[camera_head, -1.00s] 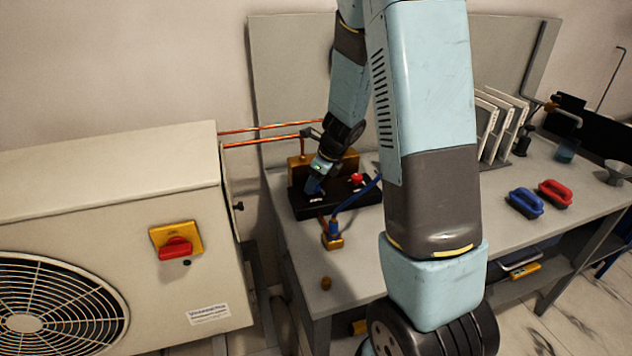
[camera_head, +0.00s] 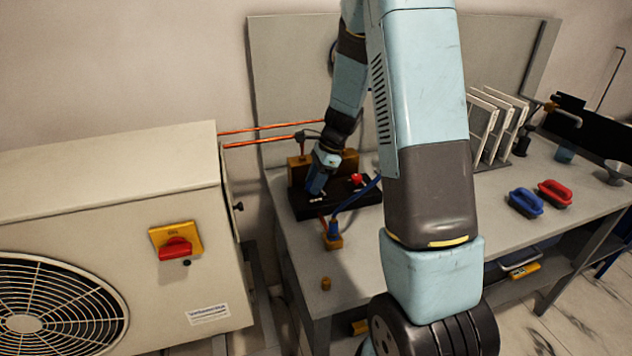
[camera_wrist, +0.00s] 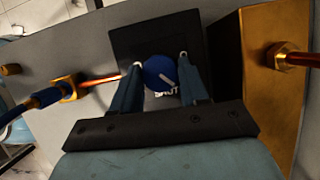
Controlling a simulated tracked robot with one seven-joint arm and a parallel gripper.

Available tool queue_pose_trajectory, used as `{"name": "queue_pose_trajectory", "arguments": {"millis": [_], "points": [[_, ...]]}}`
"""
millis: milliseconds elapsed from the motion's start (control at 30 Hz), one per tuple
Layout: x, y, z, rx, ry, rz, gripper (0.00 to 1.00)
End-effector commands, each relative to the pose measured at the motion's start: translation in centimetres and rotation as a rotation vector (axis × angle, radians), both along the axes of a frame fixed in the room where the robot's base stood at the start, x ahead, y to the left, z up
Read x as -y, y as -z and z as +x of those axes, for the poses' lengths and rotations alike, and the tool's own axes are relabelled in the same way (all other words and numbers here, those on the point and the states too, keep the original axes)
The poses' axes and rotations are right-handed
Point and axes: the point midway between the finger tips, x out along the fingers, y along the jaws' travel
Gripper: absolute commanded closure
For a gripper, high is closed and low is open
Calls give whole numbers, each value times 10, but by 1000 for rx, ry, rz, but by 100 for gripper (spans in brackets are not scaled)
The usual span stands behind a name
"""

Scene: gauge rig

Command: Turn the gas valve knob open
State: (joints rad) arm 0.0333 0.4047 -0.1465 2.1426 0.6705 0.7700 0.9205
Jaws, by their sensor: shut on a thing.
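The blue round valve knob (camera_wrist: 160,71) sits on a dark panel in the wrist view, with a pale line across its face. Pale lettering shows just below it, partly legible. My gripper (camera_wrist: 160,68) is shut on the knob, one finger at each side. In the head view my gripper (camera_head: 315,190) reaches down to the black panel (camera_head: 300,209) on the bench and hides the blue knob. A red knob (camera_head: 357,180) stands on the same panel to the right of my gripper.
A brass block (camera_wrist: 228,55) stands close to the right of my gripper in the wrist view. A blue hose (camera_head: 357,196) and its brass fitting (camera_head: 333,241) lie in front of the panel. Copper pipes (camera_head: 265,140) run behind. The beige fan unit (camera_head: 110,190) stands to the left.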

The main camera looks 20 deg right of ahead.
Motion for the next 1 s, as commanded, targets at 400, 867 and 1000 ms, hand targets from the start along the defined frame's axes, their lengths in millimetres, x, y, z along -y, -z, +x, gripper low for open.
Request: {"name": "queue_pose_trajectory", "arguments": {"millis": [400,867,1000], "points": [[0,-1,4,3,-394,-1,86],[-2,-1,6,4,-736,0,86],[-2,-1,6,5,-793,-2,86]]}}
